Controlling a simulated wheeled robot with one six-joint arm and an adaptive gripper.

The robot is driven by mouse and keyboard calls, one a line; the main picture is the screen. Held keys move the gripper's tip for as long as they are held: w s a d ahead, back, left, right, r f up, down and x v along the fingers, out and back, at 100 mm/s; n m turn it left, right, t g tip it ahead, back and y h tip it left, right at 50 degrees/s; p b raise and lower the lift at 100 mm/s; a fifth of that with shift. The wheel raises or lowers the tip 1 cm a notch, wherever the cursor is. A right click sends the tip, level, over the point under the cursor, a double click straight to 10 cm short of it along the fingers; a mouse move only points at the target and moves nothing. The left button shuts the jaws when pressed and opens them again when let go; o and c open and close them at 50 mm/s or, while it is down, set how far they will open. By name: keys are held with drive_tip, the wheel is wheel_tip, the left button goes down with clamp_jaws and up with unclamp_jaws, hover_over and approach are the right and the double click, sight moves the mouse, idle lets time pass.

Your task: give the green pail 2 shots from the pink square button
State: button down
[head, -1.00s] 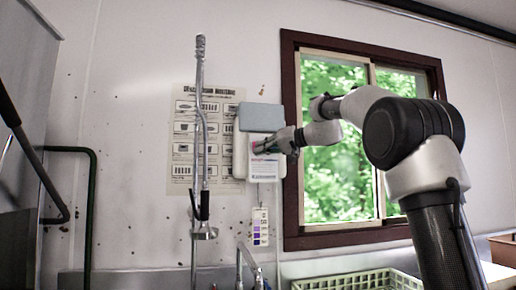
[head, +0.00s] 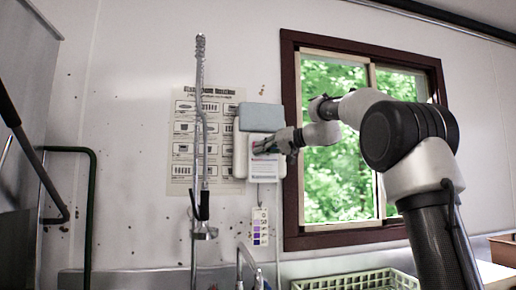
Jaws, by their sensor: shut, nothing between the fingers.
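A white wall dispenser (head: 266,174) with a blue-grey top (head: 261,117) hangs left of the window. My gripper (head: 257,149) is shut and empty, with its fingertips at the dispenser's front face. I cannot tell whether they touch it. A small bit of pink shows by the fingertips; the pink square button itself is mostly hidden or too small to make out. The green pail is not seen in this view.
A tall spray faucet (head: 199,130) stands left of the dispenser before a wall poster (head: 183,150). A colour chart (head: 260,227) hangs below. A pale green dish rack (head: 350,283) sits at the bottom. A dark green rail (head: 92,200) is at left.

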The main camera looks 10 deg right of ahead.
drive_tip(key=shift+w, duration=0.8)
idle(0.6)
drive_tip(key=shift+s, duration=1.2)
drive_tip(key=shift+w, duration=0.4)
drive_tip(key=shift+w, duration=0.8)
idle(0.9)
drive_tip(key=shift+s, duration=1.2)
